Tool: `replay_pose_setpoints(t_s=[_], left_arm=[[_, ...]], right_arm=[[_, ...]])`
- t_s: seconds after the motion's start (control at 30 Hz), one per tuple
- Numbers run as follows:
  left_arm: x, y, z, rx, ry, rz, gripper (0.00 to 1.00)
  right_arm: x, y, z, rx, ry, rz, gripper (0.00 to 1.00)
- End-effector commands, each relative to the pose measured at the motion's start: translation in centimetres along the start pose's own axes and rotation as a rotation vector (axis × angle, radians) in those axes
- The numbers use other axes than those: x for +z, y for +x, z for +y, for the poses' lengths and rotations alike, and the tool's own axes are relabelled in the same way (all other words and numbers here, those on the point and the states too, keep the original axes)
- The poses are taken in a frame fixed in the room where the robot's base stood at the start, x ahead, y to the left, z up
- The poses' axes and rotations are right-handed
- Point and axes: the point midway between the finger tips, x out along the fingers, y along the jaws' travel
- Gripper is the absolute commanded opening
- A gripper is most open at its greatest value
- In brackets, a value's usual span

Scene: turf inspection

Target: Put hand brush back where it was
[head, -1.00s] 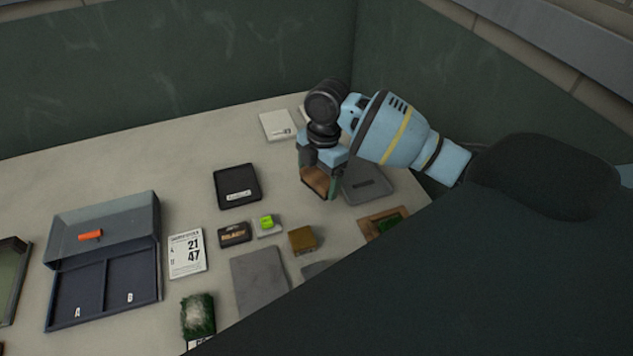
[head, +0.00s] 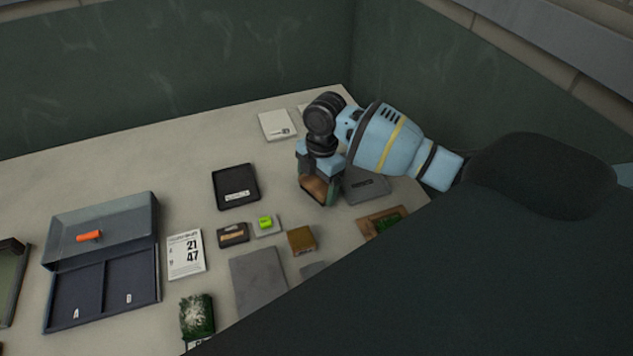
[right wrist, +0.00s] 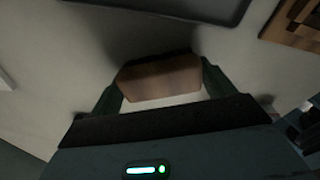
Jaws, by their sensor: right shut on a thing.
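The hand brush (head: 315,190) is a brown block held in my right gripper (head: 317,194), over the table between the black labelled tray and a grey tray. In the right wrist view the brush (right wrist: 160,78) sits between the two dark green fingers of my right gripper (right wrist: 162,85), which are shut on it. Its underside is in shadow there, and I cannot tell whether it touches the table. My left gripper is not in view.
A black labelled tray (head: 235,187) lies left of the brush and a grey tray (head: 366,187) right of it. Nearer are a brown block (head: 301,240), a grey slab (head: 259,282), a number card (head: 186,255) and a two-part box (head: 104,290). Green walls (head: 180,70) stand behind.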

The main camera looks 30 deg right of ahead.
Motion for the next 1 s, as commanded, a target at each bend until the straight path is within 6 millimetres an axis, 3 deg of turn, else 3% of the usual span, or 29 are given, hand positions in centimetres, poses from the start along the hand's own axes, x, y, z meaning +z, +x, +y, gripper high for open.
replay_pose_setpoints(t_s=[0.03,0.17,0.53,1.0], left_arm=[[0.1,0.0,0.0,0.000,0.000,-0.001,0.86],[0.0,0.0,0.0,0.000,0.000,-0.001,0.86],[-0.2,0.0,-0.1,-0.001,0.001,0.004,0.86],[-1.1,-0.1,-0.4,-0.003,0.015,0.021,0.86]], right_arm=[[0.0,0.2,0.0,-0.002,0.000,0.000,0.83],[0.0,0.1,0.0,-0.001,0.000,0.000,1.00],[0.0,-0.8,0.0,0.002,-0.001,0.000,1.00],[0.0,-9.5,0.1,0.003,-0.001,0.000,1.00]])
